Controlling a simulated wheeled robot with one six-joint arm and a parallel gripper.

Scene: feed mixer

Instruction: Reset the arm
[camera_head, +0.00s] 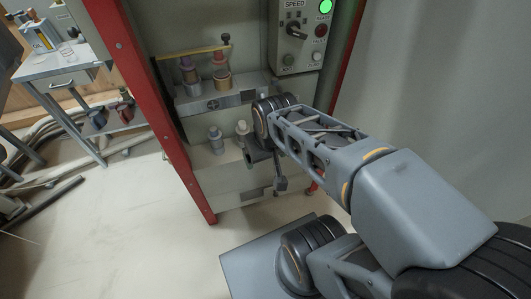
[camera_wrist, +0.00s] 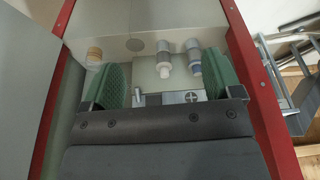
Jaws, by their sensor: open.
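My arm reaches from the lower right of the head view toward a red-framed cabinet (camera_head: 142,75). My gripper (camera_head: 281,184) hangs below the wrist there, small, dark and partly hidden by my arm. In the wrist view, my gripper (camera_wrist: 164,80) is open, with its two green pads wide apart and nothing between them in its hold.
A control panel with a speed knob (camera_head: 296,30) and a lit green button (camera_head: 325,7) is at the cabinet's upper right. Metal containers (camera_head: 222,80) stand on the upper shelf, bottles (camera_head: 215,140) below. A side table (camera_head: 62,63) is at left.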

